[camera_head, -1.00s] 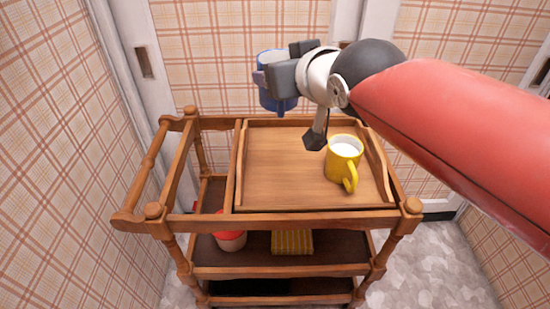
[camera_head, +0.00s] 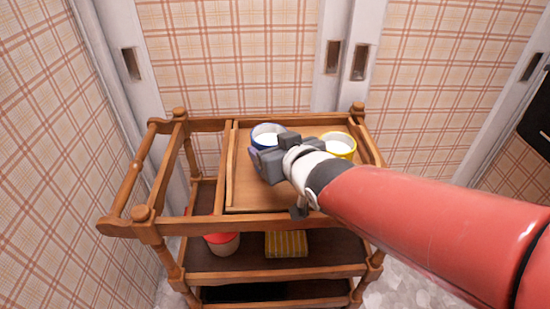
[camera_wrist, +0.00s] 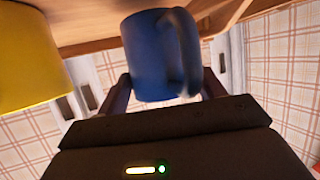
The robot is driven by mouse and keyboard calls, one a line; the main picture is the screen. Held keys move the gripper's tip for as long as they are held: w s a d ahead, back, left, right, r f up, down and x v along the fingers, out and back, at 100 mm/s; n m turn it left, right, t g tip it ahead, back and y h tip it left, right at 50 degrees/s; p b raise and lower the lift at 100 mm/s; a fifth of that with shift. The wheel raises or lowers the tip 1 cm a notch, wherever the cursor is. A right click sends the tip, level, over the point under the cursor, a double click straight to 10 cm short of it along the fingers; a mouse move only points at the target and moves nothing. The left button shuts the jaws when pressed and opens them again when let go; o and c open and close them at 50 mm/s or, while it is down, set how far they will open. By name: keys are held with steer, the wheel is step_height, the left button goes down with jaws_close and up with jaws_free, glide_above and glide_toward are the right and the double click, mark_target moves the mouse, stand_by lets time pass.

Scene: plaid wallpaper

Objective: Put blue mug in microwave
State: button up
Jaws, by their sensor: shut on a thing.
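The blue mug (camera_head: 267,131) has a white inside and shows over the tray, left of the yellow mug, in the head view. My gripper (camera_head: 268,158) is shut on it. In the wrist view the blue mug (camera_wrist: 147,60) is between the two fingers of my gripper (camera_wrist: 165,92), with its handle towards the camera's right. Whether its base touches the tray is hidden. No microwave can be made out for certain; a dark panel (camera_head: 538,125) is cut off at the right edge.
A yellow mug (camera_head: 340,146) stands on the wooden tray (camera_head: 245,190) of a cart (camera_head: 200,226), close to my gripper. A red-topped pot (camera_head: 222,243) and a striped yellow block (camera_head: 286,243) are on the shelf below. Plaid walls and white door frames stand behind.

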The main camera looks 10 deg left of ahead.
steer(key=shift+f, duration=1.25)
steer(key=shift+f+b, duration=0.1)
steer(key=shift+b, duration=0.2)
steer(key=o, duration=1.3)
steer(key=shift+r, duration=0.2)
steer(key=v, duration=1.2)
steer(key=shift+f, duration=0.15)
steer(key=shift+s, duration=0.1)
